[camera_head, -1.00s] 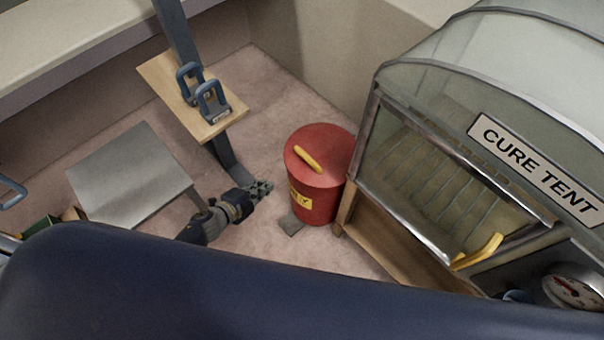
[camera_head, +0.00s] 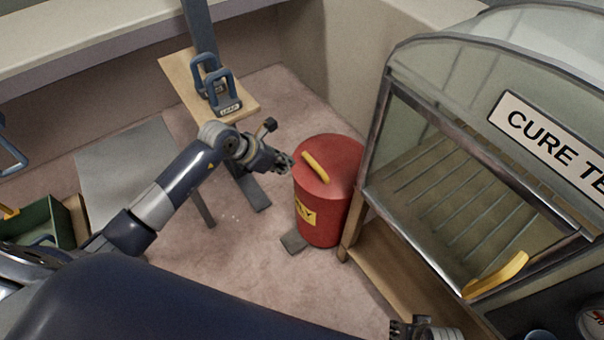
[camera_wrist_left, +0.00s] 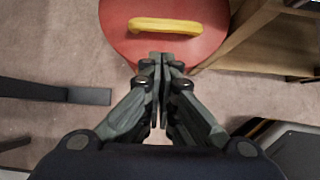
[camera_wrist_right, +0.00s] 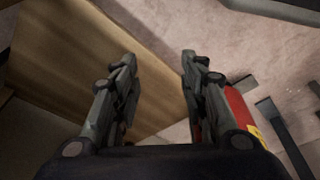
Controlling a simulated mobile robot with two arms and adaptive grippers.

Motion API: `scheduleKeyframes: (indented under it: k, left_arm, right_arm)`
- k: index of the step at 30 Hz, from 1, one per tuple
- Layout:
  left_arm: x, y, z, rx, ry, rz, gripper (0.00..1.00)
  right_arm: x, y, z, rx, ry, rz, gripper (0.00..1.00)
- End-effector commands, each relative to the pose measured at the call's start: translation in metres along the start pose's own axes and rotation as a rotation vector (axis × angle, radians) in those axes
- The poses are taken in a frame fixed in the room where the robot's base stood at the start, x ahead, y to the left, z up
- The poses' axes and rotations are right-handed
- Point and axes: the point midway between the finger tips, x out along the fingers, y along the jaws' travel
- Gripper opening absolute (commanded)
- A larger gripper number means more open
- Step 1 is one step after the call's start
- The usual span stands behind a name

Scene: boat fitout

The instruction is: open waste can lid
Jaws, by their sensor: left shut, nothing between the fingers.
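The red waste can (camera_head: 318,217) stands on the floor beside the cure tent, with its round red lid (camera_head: 338,156) closed. A yellow handle (camera_head: 315,167) lies across the lid; it also shows in the left wrist view (camera_wrist_left: 165,25). A grey pedal (camera_head: 294,241) sticks out at the can's foot. My left gripper (camera_head: 287,162) is shut and empty at the lid's left edge; in the left wrist view its tips (camera_wrist_left: 160,58) overlap the lid's near rim, and contact cannot be told. My right gripper (camera_wrist_right: 158,75) is open and empty; the can's side (camera_wrist_right: 238,110) shows behind its right finger.
The cure tent (camera_head: 450,180), with a yellow handle (camera_head: 497,275), stands close on the can's right. A wooden board (camera_head: 185,80) with blue-handled clamps stands behind my left arm. A grey panel (camera_head: 125,165) and a green bin (camera_head: 45,225) are at left. Floor before the can is clear.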

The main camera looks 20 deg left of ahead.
Motion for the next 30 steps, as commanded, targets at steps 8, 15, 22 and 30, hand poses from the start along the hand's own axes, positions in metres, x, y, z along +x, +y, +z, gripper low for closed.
scheduleKeyframes:
  k: [8, 15, 22, 30]
  left_arm:
    - [0.051, -0.002, -0.001, -0.005, -0.001, -0.005, 0.0]
    - [0.08, -0.001, -0.001, -0.006, -0.001, -0.003, 0.0]
    - [0.09, -0.001, 0.0, -0.004, -0.001, -0.003, 0.0]
    - [0.091, -0.001, 0.0, -0.004, -0.001, -0.003, 0.0]
  right_arm:
    - [-0.032, 0.002, -0.014, 0.003, 0.022, 0.004, 0.4]
    - [-0.061, 0.004, -0.021, 0.006, 0.037, 0.006, 0.4]
    - [-0.073, 0.004, -0.022, 0.006, 0.04, 0.007, 0.4]
    - [-0.074, 0.004, -0.022, 0.007, 0.04, 0.007, 0.4]
